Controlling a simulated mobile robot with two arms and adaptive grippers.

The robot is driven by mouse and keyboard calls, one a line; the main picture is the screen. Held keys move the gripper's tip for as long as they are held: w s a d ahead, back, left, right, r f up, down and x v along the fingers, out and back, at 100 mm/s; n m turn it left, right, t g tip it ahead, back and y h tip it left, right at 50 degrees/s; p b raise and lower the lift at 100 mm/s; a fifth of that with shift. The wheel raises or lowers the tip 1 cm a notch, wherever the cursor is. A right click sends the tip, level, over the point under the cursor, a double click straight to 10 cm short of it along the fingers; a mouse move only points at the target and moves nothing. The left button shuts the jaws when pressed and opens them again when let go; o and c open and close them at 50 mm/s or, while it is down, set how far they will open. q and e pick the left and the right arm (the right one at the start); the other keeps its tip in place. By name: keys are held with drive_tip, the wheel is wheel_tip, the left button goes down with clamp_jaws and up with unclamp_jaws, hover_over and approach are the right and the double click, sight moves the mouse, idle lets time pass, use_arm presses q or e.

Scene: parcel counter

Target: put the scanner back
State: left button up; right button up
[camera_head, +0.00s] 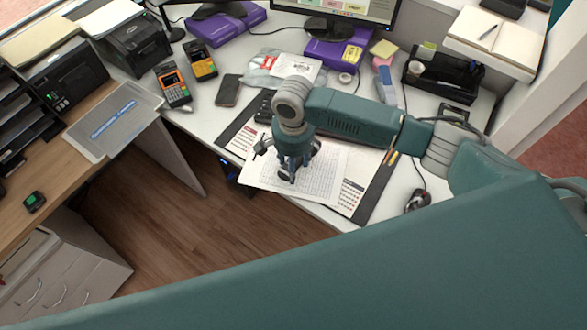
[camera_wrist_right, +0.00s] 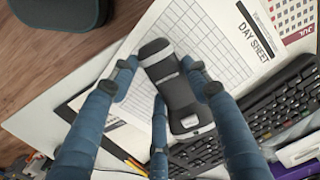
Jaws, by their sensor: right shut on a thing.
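The scanner (camera_wrist_right: 172,85) is a dark grey handheld device with pale bands, seen in the right wrist view between the blue fingers. My right gripper (camera_head: 292,172) is shut on it above the day sheet (camera_head: 318,172) on the desk. In the right wrist view the fingers (camera_wrist_right: 165,92) press on it from both sides. In the head view the fingers and wrist hide most of the scanner. I cannot tell how far it is above the paper. A black stand with a round base (camera_head: 170,28) is at the back left; I cannot tell whether it is the scanner's holder. My left gripper is out of view.
A keyboard (camera_wrist_right: 285,110) lies beside the day sheet. Card terminals (camera_head: 173,85), a phone (camera_head: 228,90), purple boxes (camera_head: 228,32), a plastic bag (camera_head: 262,68), a black organiser (camera_head: 443,78) and a mouse (camera_head: 418,200) surround the mat. A wooden counter (camera_head: 75,150) is at left.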

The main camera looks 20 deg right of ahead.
drive_tip(key=shift+f, duration=1.5)
drive_tip(key=o, duration=1.3)
drive_tip(key=shift+f, duration=0.1)
wheel_tip(320, 180, up, 12)
drive_tip(key=shift+r+b, duration=0.15)
drive_tip(key=shift+b, duration=0.35)
drive_tip(key=shift+s, duration=0.1)
